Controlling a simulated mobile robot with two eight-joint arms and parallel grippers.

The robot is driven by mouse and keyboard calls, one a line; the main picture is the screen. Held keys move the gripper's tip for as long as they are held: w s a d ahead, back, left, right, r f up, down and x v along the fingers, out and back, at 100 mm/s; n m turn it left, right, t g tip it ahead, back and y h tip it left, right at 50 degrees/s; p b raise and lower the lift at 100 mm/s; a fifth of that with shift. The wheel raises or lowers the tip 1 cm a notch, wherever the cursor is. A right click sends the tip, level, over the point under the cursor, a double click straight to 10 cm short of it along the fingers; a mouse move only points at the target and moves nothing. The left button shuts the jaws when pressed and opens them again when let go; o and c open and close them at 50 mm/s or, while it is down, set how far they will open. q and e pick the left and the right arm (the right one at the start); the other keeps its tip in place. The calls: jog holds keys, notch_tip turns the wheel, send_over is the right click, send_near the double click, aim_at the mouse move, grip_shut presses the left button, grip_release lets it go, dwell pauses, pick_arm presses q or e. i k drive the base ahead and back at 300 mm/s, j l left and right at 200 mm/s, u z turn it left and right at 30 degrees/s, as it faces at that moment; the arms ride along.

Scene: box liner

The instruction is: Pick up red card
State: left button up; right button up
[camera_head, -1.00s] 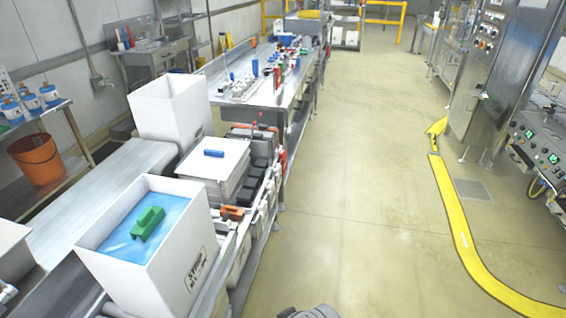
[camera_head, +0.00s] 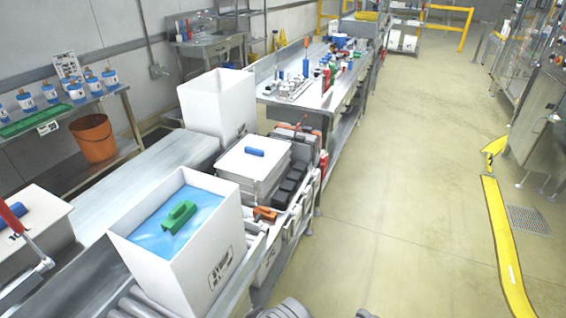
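A small red item (camera_head: 323,163) hangs at the right end of the roller rack, by the corner of the long metal table. It may be the red card, but it is too small to be sure. Another small red upright item (camera_head: 327,79) stands on the long metal table among other parts. I cannot tell if it is a card. Neither gripper shows clearly; only grey rounded parts, probably my own arms, show at the bottom edge.
A white box (camera_head: 228,254) with a blue liner holds a green block (camera_head: 180,215). A second white box (camera_head: 217,105) stands behind. A lidded grey bin (camera_head: 252,170) carries a blue item. An orange bucket (camera_head: 94,138) is at left. Open floor (camera_head: 400,200) lies right.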

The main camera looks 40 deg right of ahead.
aim_at(324, 158)
jog(key=l+u, duration=0.35)
jog(key=l, duration=0.15)
jog(key=l+u, duration=0.35)
jog(key=l, duration=0.15)
jog(key=l+u, duration=0.3)
jog(key=l, duration=0.75)
jog(key=k+l, duration=0.1)
jog(key=l, duration=0.9)
jog(key=k+l+u, duration=0.1)
jog(key=l, duration=0.4)
jog(key=k+l, duration=0.15)
jog(key=l, duration=0.35)
jog(key=k+l, duration=0.1)
jog(key=l, duration=0.4)
jog(key=k+l+u, duration=0.1)
jog(key=l, duration=0.4)
jog(key=k+l, duration=0.1)
jog(key=l, duration=0.4)
